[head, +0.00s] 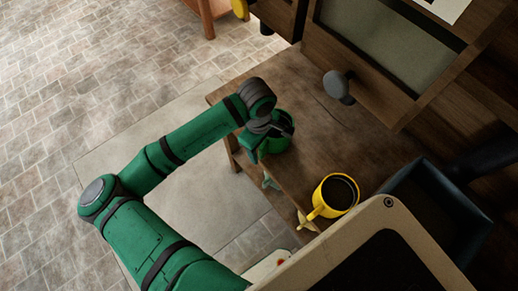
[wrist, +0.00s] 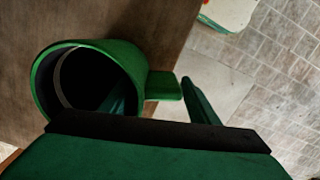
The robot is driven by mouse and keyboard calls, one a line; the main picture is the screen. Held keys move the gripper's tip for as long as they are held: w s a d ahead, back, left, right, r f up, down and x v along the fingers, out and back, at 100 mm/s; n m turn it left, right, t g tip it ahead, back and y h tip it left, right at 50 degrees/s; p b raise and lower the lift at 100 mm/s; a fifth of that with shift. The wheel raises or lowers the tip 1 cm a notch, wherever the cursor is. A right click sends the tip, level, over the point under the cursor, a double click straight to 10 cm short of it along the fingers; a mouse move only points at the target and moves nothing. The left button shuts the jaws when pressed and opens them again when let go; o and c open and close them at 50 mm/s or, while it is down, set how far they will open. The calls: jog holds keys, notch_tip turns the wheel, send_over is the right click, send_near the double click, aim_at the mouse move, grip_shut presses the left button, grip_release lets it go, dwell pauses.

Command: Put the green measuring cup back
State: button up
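The green measuring cup (head: 281,142) stands on the wooden bench (head: 312,150) near its left edge, partly hidden by my gripper (head: 264,141) in the head view. In the wrist view I look into the cup's dark round mouth; the green cup (wrist: 137,62) has a short handle on its right side. My gripper (wrist: 160,103) is at the cup, one finger reaching inside the mouth and the other outside, just past the handle. The cup's wall and handle lie between the fingers. The fingers look apart, not closed tight on the wall.
A yellow mug (head: 326,190) with dark contents stands on the bench, nearer the camera. A dark bin (head: 440,190) is to its right. A wooden cabinet with a round grey knob (head: 338,85) rises behind. Open tiled floor (head: 80,90) lies to the left.

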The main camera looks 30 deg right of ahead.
jog(key=shift+w+r, duration=0.1)
notch_tip(320, 180, up, 11)
jog(key=shift+w+f, duration=0.2)
jog(key=shift+w, duration=0.05)
dwell(0.5)
